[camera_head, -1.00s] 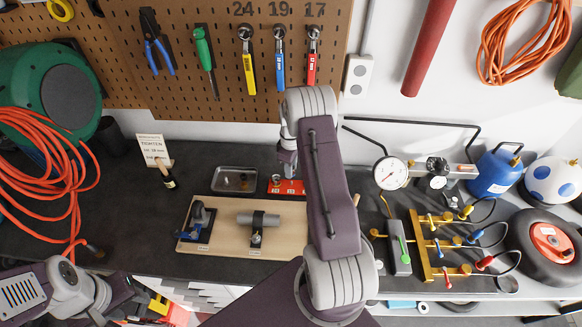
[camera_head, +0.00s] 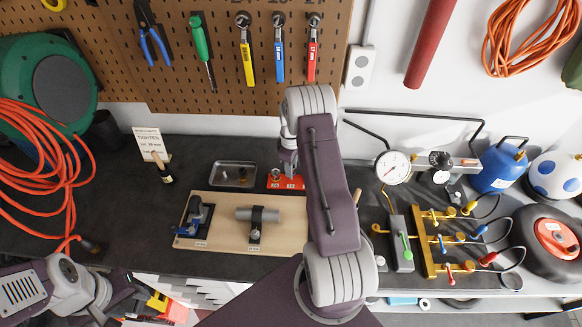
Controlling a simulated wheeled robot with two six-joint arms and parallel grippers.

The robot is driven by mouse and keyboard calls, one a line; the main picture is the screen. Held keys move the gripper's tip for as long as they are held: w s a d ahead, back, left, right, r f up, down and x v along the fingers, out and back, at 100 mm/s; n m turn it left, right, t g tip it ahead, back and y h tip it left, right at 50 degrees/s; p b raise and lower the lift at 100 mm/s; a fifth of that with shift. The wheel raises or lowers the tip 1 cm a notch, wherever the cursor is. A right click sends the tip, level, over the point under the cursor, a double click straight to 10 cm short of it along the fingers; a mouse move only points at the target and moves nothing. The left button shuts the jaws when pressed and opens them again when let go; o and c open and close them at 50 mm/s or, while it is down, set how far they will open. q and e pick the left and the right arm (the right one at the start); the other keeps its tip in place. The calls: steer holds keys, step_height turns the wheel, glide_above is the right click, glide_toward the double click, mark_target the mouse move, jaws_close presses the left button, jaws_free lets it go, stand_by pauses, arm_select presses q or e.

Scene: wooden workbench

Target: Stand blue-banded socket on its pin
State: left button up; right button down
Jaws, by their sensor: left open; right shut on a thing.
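The red socket rack (camera_head: 291,184) lies on the bench behind the wooden board, with one socket (camera_head: 276,174) standing at its left end. My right gripper (camera_head: 288,168) is low over the rack, just right of that socket. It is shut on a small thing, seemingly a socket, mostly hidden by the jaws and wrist. No blue band can be made out. My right forearm hides the rack's right end. My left arm comes in at the lower left, and its fingertips are not in view.
A metal tray (camera_head: 233,175) sits left of the rack. The wooden board (camera_head: 222,233) in front carries a blue clamp (camera_head: 194,217) and a grey cylinder (camera_head: 257,214). A sign card (camera_head: 150,143) stands at the left. A yellow valve manifold (camera_head: 428,241) and gauge (camera_head: 393,167) are at the right.

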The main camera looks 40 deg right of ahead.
steer(key=shift+s+a+r, duration=0.15)
steer(key=shift+f+b, duration=0.65)
steer(key=shift+f, duration=0.35)
stand_by(0.4)
steer(key=shift+f+b, duration=0.5)
steer(key=shift+f, duration=0.15)
steer(key=shift+f, duration=0.25)
steer(key=c, duration=1.1)
jaws_free()
steer(key=shift+o, duration=0.2)
